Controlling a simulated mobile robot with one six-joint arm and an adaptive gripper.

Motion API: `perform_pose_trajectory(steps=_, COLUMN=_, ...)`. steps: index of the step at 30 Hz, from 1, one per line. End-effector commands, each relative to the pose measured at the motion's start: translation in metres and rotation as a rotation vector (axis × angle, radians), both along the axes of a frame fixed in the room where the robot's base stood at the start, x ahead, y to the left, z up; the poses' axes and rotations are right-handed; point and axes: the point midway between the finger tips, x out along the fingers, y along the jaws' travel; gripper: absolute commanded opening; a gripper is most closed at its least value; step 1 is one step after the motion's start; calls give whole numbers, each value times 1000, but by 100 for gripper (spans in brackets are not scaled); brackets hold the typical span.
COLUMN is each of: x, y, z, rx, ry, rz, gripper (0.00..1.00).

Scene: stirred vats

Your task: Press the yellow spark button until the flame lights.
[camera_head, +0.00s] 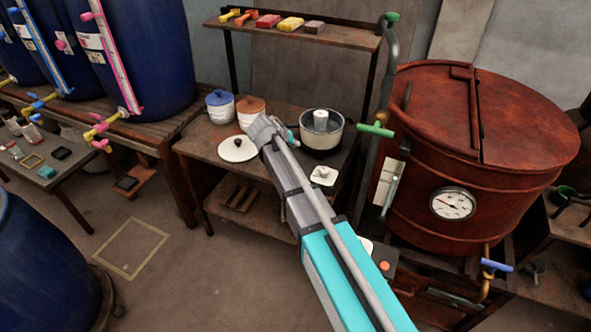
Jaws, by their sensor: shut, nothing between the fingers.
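My arm reaches from the lower right toward the wooden bench, and my gripper (290,133) is at its far end, between the orange-lidded jar and the pot. Its fingers are small and partly hidden by the wrist; they are shut and empty. I cannot make out a yellow spark button or a flame. An orange round knob (384,266) sits on a grey box (386,254) beside my arm, near the red vat's foot; the gripper is well away from it. My arm covers part of this area.
The bench (205,148) holds a metal pot (334,139), a white lid (237,149), a blue-lidded jar (220,112) and an orange-lidded jar (247,117). A red vat (420,165) with a gauge (453,204) stands right. Blue barrels (150,55) stand left.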

Motion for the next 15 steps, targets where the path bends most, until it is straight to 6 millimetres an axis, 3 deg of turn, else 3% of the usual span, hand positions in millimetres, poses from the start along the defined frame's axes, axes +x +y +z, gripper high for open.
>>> perform_pose_trajectory(steps=15, x=0, y=-1, z=-35, rx=1, ry=0, rz=-1, gripper=0)
